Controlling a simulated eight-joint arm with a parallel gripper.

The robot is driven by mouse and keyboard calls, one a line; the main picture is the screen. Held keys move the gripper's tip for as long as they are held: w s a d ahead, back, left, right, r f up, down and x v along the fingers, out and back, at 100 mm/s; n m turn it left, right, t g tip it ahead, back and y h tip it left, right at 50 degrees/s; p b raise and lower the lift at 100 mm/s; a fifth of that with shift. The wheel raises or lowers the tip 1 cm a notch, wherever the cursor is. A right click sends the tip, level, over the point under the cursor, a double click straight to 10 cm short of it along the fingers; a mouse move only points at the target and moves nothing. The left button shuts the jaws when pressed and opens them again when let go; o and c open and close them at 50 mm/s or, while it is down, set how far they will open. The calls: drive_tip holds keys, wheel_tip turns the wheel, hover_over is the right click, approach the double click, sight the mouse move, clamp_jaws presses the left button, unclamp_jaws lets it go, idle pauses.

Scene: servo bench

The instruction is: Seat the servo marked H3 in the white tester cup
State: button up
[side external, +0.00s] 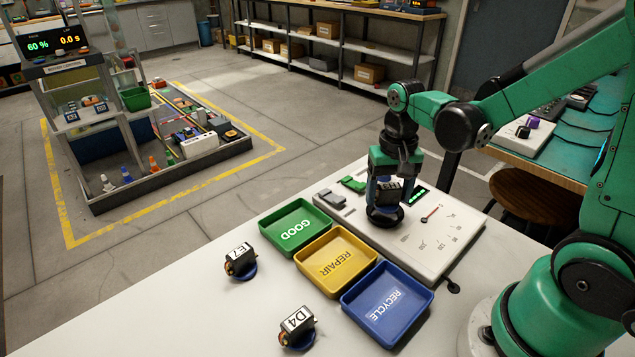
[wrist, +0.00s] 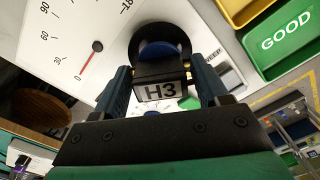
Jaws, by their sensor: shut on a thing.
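My gripper (side external: 385,178) is shut on the servo marked H3 (side external: 389,191), a dark block with a white label. In the wrist view the servo (wrist: 160,92) sits between both fingers, label towards the camera, its blue disc at the far end. The white tester (side external: 430,243) lies flat on the bench. Its cup shows as a black ring (side external: 386,218) directly below the servo; the ring also shows around the blue disc in the wrist view (wrist: 140,38). The servo looks upright and low at the ring. I cannot tell whether it is inside or just above.
Green GOOD (side external: 284,247), yellow REPAIR (side external: 318,280) and blue RECYCLE (side external: 362,325) trays lie left of the tester. Servos E7 (side external: 239,261) and D4 (side external: 296,326) stand on the bench. The tester's dial with a red needle (side external: 430,215) is right of the cup.

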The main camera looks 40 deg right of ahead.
drive_tip(key=shift+f, duration=1)
idle(2.7)
drive_tip(key=o, duration=1.3)
drive_tip(key=shift+r, duration=0.1)
drive_tip(key=shift+r, duration=2.45)
drive_tip(key=shift+r, duration=2)
